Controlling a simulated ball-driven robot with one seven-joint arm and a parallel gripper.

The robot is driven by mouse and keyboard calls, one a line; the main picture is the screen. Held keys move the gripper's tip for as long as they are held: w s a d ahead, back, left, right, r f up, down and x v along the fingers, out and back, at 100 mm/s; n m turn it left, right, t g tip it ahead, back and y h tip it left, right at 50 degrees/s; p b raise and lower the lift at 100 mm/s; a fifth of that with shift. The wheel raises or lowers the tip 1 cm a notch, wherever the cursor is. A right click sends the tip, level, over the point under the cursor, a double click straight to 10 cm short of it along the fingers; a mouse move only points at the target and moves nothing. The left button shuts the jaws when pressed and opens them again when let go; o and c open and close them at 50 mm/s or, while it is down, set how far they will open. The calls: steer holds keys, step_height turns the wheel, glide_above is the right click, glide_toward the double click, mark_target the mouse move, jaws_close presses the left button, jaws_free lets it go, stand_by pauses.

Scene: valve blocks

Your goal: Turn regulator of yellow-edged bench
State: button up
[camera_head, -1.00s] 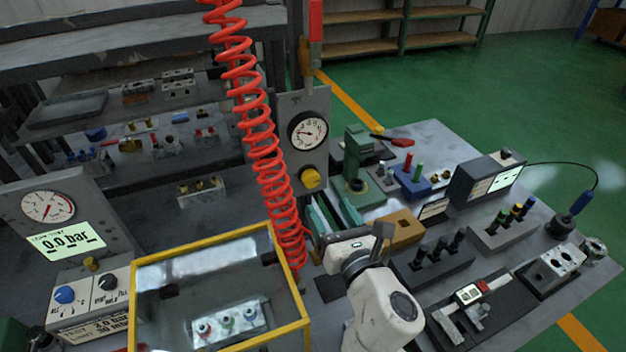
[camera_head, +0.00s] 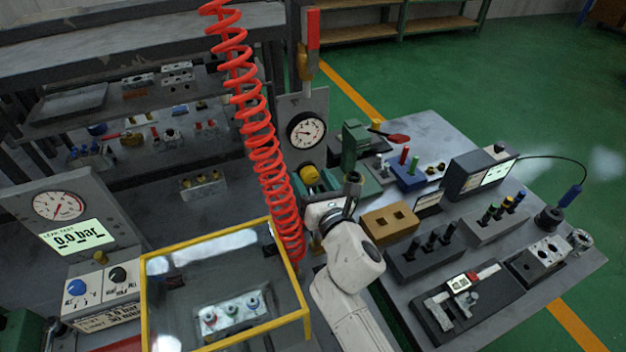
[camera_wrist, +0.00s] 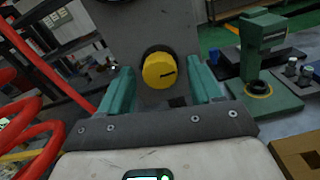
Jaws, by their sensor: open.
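The regulator knob (camera_head: 309,178) is yellow and round, on a grey upright panel (camera_head: 290,105) below a round gauge (camera_head: 306,130). The wrist view shows the knob (camera_wrist: 158,70) face-on with a dark line mark pointing right. My gripper (camera_wrist: 160,88) is open, with a green finger on either side of the knob in that view. Whether the fingers touch the knob or stop short of it, I cannot tell. In the head view my gripper (camera_head: 322,186) is close by the knob and partly hidden by my arm. The yellow-edged frame (camera_head: 148,300) of the bench stands to the lower left.
A red coiled hose (camera_head: 262,150) hangs just left of the panel and shows at the left of the wrist view (camera_wrist: 30,120). A green press (camera_wrist: 258,70) stands right of the panel. A tan block (camera_head: 388,224) sits at my arm's right.

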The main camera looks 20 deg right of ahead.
steer(key=shift+c, duration=0.5)
steer(key=c, duration=0.9)
steer(key=shift+c, duration=0.2)
steer(key=shift+d, duration=0.1)
